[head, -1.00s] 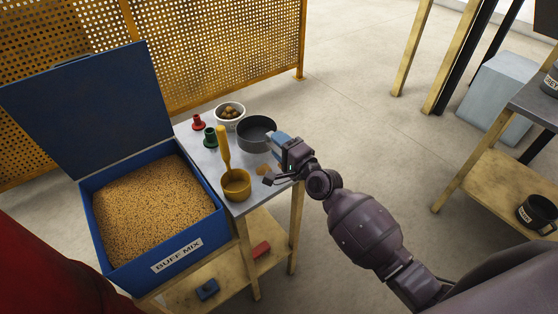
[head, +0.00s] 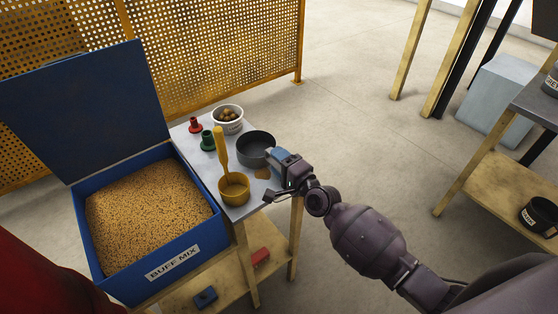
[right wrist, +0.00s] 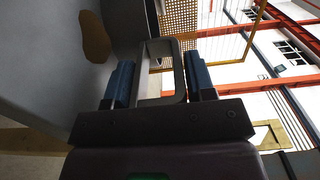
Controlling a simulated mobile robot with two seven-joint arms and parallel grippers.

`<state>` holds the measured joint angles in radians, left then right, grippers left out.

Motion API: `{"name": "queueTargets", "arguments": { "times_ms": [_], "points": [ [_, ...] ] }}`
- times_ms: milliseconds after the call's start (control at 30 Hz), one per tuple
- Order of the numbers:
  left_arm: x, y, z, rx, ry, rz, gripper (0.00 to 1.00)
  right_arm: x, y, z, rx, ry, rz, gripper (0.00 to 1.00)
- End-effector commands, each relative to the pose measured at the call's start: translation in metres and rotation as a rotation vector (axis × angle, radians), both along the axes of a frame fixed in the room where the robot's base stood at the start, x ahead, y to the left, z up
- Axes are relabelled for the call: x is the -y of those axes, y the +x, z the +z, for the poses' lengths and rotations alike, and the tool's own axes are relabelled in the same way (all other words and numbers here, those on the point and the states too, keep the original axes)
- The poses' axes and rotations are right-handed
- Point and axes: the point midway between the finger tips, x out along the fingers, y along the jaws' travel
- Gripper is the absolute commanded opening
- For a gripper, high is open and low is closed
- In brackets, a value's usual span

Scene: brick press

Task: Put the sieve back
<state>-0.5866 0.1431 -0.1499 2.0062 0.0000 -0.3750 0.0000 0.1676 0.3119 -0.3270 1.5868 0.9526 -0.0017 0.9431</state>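The sieve (head: 256,149) is a dark grey round pan over the far right part of the small grey table (head: 207,170). My right gripper (head: 274,156) is at its right side. In the right wrist view the sieve's grey loop handle (right wrist: 160,100) sits between my two blue fingers, which press on it from both sides. The sieve looks level. I cannot tell whether its base touches the table. My left gripper is not in view.
On the table are a yellow scoop (head: 234,189), a green piece (head: 207,141), a red piece (head: 195,125) and a white bowl (head: 227,119) of brown lumps. A blue BUFF MIX bin (head: 170,262) with its lid open stands left. A brown patch (head: 262,173) lies near the sieve.

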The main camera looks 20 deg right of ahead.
Motion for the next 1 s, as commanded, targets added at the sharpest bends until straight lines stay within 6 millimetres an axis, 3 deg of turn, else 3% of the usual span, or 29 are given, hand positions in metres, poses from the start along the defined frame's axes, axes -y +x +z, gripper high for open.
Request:
{"name": "queueTargets", "arguments": {
  "times_ms": [33, 100, 500, 1000],
  "points": [
    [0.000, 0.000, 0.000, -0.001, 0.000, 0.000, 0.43, 0.000, 0.000, 0.001, 0.001, 0.000, 0.000, 0.58],
    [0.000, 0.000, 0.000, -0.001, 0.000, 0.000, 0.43, 0.000, 0.000, 0.001, 0.001, 0.000, 0.000, 0.68],
    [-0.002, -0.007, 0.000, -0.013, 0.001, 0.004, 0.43, 0.001, -0.001, 0.005, 0.001, -0.001, 0.000, 0.68],
    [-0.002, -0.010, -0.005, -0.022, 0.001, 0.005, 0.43, 0.032, -0.083, 0.003, -0.002, -0.001, 0.000, 0.68]
  ]
}}
